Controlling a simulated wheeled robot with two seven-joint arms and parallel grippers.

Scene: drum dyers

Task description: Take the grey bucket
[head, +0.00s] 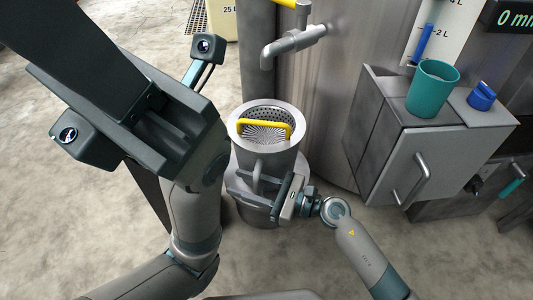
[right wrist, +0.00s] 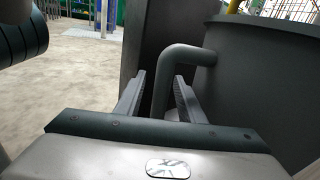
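The grey bucket (head: 247,158) stands upright below the tap in the head view, with a perforated metal basket (head: 262,131) with a yellow handle inside it. Its curved wall (right wrist: 265,75) fills the right of the right wrist view. My right gripper (head: 272,184) is at the bucket's near side. In the right wrist view its two fingers stand apart, open, with the bucket's grey side handle (right wrist: 168,82) between them; whether either finger touches it, I cannot tell. My left gripper (head: 150,125) is raised large in the left foreground; its fingers cannot be made out clearly.
A metal tap (head: 292,43) juts from the large steel drum (head: 330,110) above the bucket. To the right, a steel box (head: 425,150) with a handle carries a teal cup (head: 433,92) and a blue knob (head: 482,96). Bare concrete floor (head: 110,215) lies to the left.

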